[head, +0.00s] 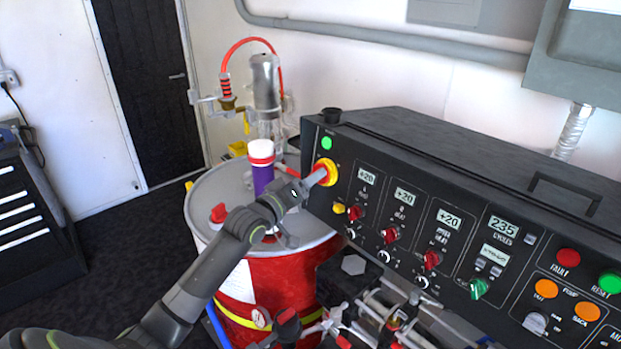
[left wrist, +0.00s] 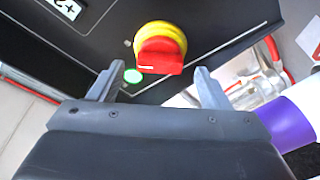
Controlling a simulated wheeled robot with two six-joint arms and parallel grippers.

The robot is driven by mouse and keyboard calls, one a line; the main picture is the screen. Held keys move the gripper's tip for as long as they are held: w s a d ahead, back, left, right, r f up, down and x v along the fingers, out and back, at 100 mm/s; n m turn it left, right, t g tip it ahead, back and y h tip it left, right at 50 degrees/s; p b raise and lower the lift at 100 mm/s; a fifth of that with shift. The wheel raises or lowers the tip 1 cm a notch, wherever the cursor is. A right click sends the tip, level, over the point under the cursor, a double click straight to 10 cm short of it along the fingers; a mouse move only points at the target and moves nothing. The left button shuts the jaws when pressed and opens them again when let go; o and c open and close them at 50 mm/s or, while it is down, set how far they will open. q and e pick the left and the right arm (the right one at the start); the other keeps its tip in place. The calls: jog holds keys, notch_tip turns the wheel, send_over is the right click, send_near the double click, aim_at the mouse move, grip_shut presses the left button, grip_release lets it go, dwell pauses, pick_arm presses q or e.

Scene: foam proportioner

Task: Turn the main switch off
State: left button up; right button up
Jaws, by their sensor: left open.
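The main switch is a red rotary knob on a yellow ring at the left end of the black control panel (head: 430,215). In the head view the main switch (head: 325,172) is partly covered by my left gripper (head: 314,180). In the left wrist view the main switch (left wrist: 158,50) shows clearly, with a white line along its red handle. My left gripper (left wrist: 158,80) is open, its two fingers on either side below the knob. The knob lies just ahead of the fingertips, and I see no grip on it. My right gripper is not seen.
A green light (head: 327,143) sits above the switch and a small yellow button (head: 339,208) below it. A red drum (head: 280,285) with a purple-and-white cylinder (head: 262,168) stands beside my left arm. Hoses and valves (head: 385,315) crowd below the panel.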

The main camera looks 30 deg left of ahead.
pick_arm(q)
jog(key=shift+w+d, duration=0.15)
jog(key=shift+w, duration=0.75)
jog(key=c, duration=1)
jog(key=n+g+p, duration=0.1)
jog(key=n+p, duration=0.2)
jog(key=n, duration=0.3)
jog(key=n+g+p, duration=0.1)
jog(key=n+p, duration=0.2)
jog(key=n, duration=0.2)
jog(key=n+g+p, duration=0.2)
jog(key=n+p, duration=0.1)
jog(key=n, duration=0.3)
jog(key=shift+r+n+y+p, duration=0.3)
jog(key=shift+r+y+p, duration=0.05)
jog(key=shift+r+y, duration=0.05)
jog(key=o, duration=1)
